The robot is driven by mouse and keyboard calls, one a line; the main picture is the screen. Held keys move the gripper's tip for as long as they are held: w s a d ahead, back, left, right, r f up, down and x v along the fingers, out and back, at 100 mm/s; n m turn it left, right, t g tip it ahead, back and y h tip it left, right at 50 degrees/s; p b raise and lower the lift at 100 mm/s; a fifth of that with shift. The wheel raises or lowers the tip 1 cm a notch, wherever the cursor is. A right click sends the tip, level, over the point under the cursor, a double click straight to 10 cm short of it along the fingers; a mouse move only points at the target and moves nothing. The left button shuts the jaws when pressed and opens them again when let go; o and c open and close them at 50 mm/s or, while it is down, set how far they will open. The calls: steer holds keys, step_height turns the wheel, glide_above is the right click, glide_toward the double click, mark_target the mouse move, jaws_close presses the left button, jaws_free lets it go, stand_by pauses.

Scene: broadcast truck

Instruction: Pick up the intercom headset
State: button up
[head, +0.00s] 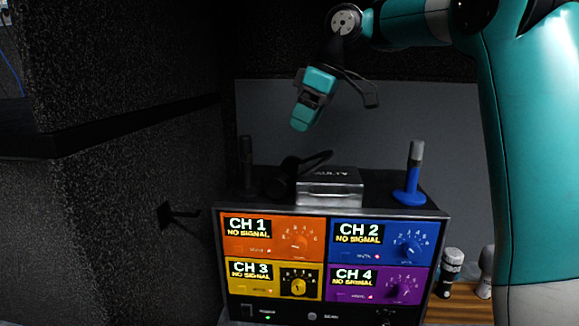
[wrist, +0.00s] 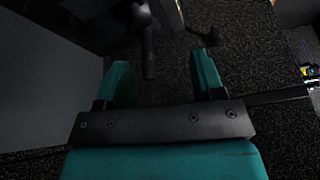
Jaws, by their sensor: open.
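The intercom headset (head: 283,181) is black. In the head view it lies on top of the channel rack, at the left side of a silver case, with its band arching towards the case. My gripper (head: 302,118) is above the rack and above the headset, apart from it, pointing down. In the wrist view my gripper (wrist: 162,68) shows two teal fingers spread apart with nothing held between them. A dark upright microphone (wrist: 149,52) shows beyond the gap. I cannot make out the headset clearly in the dark wrist view.
The rack (head: 330,236) has four coloured channel panels. On its top stand the silver case (head: 330,188), a blue-based microphone (head: 412,178) at right and a dark microphone (head: 246,165) at left. A wall hook (head: 176,214) and a dark shelf (head: 110,128) are at left.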

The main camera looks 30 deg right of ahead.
steer(key=d, duration=0.2)
steer(key=b, duration=0.5)
glide_toward(282, 174)
steer(key=x, duration=0.5)
steer(key=shift+s+d+f, duration=0.1)
steer(key=shift+s+f, duration=0.25)
steer(key=shift+w+p+x, duration=0.2)
steer(key=shift+p+x, duration=0.15)
steer(key=shift+x, duration=1.05)
steer(key=shift+w+p+x, duration=0.15)
steer(key=shift+p+x, duration=0.2)
steer(key=shift+x, duration=1.05)
steer(key=shift+r, duration=0.2)
jaws_close()
steer(key=shift+r, duration=0.1)
